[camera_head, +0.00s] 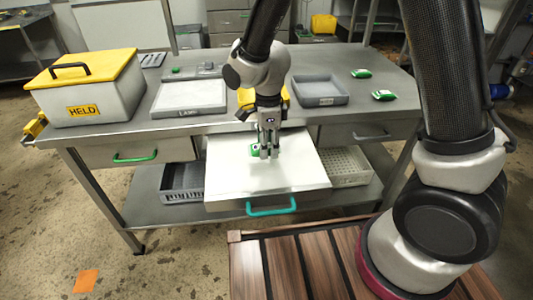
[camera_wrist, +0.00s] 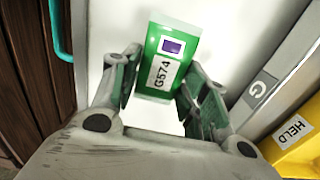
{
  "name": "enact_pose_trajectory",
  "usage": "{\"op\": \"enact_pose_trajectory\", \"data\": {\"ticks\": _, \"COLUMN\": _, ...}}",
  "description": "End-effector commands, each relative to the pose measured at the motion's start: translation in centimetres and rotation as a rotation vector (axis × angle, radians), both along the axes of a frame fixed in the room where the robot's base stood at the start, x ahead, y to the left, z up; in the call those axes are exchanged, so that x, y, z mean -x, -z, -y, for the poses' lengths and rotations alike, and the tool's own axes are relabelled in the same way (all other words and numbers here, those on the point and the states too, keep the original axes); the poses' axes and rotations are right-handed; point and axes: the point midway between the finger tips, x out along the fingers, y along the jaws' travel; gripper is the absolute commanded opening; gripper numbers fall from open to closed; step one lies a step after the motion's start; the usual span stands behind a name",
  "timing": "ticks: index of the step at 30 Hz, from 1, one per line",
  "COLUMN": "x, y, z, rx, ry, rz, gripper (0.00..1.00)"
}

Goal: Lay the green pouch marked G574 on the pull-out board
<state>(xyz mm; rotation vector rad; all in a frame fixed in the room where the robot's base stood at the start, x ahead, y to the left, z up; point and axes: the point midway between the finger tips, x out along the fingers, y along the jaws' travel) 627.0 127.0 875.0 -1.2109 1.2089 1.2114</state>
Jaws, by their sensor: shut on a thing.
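The green pouch marked G574 (camera_wrist: 168,60) is between the fingers of my gripper (camera_wrist: 160,92), with its label legible in the wrist view. In the head view the pouch (camera_head: 255,149) shows as a small green patch beside the fingertips. My gripper (camera_head: 268,153) points down, shut on the pouch, over the pull-out board (camera_head: 235,185). The board is white, pulled out from the bench, with a teal handle, and its visible top is bare. I cannot tell whether the pouch touches the board.
A yellow-lidded box marked HELD (camera_head: 88,92) stands at the bench's left. A pale tray (camera_head: 190,112) and a grey tray (camera_head: 319,101) flank my arm, with a yellow item (camera_head: 246,97) behind it. Two green pouches (camera_head: 383,95) (camera_head: 361,73) lie at right. Crates (camera_head: 183,195) sit below.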

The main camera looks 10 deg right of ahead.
Motion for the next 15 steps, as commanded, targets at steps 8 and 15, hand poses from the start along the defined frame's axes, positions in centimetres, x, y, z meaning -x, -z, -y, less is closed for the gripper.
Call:
{"op": "enact_pose_trajectory", "data": {"ticks": 8, "x": 0.1, "y": 3.3, "z": 0.1, "rx": 0.003, "ry": -0.001, "rz": -0.003, "gripper": 0.36}}
{"op": "enact_pose_trajectory", "data": {"ticks": 15, "x": 0.0, "y": 4.1, "z": 0.0, "rx": 0.0, "ry": -0.001, "rz": 0.001, "gripper": 0.36}}
